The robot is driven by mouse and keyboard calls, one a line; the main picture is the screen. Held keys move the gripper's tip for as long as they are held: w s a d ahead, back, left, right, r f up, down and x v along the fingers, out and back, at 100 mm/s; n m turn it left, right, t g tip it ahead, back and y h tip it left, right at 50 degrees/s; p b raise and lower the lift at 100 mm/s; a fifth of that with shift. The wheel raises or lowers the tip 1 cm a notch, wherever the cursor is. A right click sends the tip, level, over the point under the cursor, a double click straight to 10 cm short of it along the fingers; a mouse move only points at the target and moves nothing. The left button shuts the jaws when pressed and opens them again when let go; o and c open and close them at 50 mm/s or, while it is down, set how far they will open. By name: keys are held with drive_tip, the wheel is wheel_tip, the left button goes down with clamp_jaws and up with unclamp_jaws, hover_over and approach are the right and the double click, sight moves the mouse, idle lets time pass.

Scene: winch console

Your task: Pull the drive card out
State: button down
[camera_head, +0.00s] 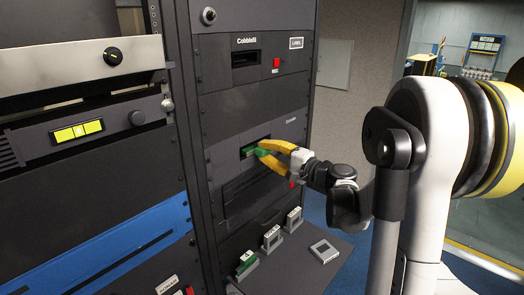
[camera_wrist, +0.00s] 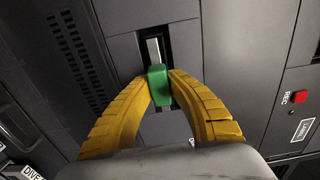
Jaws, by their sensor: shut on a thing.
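The drive card (camera_head: 249,151) shows as a green end at the dark slot of the lower Cobblefil unit in the rack. In the wrist view the green end (camera_wrist: 158,86) lies between my two yellow fingertips, in line with the slot (camera_wrist: 154,47). My gripper (camera_head: 263,150) is shut on it; it also shows in the wrist view (camera_wrist: 159,77). How much of the card is still inside the slot is hidden.
An upper Cobblefil unit has another slot (camera_head: 245,58) and a red button (camera_head: 276,63). A red REC button (camera_wrist: 299,97) is right of my fingers. A sloped shelf below (camera_head: 297,268) carries several small holders, one with a green piece (camera_head: 244,257).

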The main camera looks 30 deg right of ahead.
drive_tip(key=shift+v, duration=2.4)
drive_tip(key=shift+b, duration=0.3)
drive_tip(key=v, duration=0.3)
